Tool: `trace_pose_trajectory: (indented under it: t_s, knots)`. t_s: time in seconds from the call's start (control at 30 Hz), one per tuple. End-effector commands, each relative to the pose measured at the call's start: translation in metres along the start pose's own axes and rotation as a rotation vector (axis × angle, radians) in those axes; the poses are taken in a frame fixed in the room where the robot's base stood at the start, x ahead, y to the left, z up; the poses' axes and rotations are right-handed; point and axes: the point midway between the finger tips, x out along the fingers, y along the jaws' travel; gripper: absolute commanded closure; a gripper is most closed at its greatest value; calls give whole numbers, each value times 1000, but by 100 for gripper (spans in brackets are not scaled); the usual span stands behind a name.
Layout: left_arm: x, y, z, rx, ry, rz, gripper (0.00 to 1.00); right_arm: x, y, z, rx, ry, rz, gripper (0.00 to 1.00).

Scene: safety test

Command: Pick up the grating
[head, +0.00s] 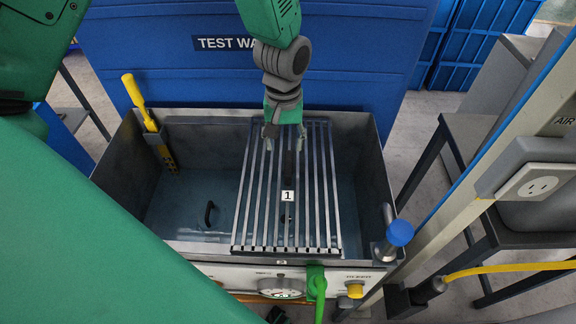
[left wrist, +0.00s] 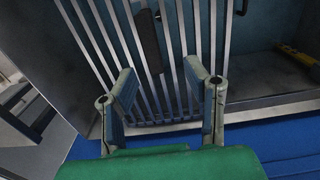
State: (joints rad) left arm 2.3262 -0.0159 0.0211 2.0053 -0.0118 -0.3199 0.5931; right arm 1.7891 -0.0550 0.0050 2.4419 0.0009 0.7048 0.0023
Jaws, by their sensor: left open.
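The grating (head: 317,205) is a rack of parallel metal bars lying across the right-middle part of a grey water tank (head: 110,180). It carries a small white tag marked 1 (head: 288,196). My left gripper (head: 285,143) is over the far end of the grating, pointing down at it. In the left wrist view the two fingers (left wrist: 160,85) are open and spread over the bars (left wrist: 117,45), with nothing held between them. A dark handle-like piece (left wrist: 149,42) lies among the bars just beyond the fingertips. I cannot tell whether the fingers touch the bars. My right gripper is not in view.
A yellow-handled tool (head: 142,105) hangs at the tank's left wall. A blue knob (head: 400,232) stands at the right front corner. A blue panel (head: 170,60) stands behind; a post with a socket (head: 541,186) is right.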

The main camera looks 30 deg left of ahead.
Motion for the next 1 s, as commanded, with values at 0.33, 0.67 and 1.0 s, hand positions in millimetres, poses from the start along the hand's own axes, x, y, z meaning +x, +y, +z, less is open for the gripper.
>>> trace_pose_trajectory:
  t_s: [0.33, 0.67, 1.0]
  knots:
    - [33, 2, 5, 3, 2, -2, 58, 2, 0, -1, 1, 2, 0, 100]
    - [76, 2, 7, 1, 0, 1, 58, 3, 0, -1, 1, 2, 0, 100]
    - [76, 4, 8, 1, 3, 0, 89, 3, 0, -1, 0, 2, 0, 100]
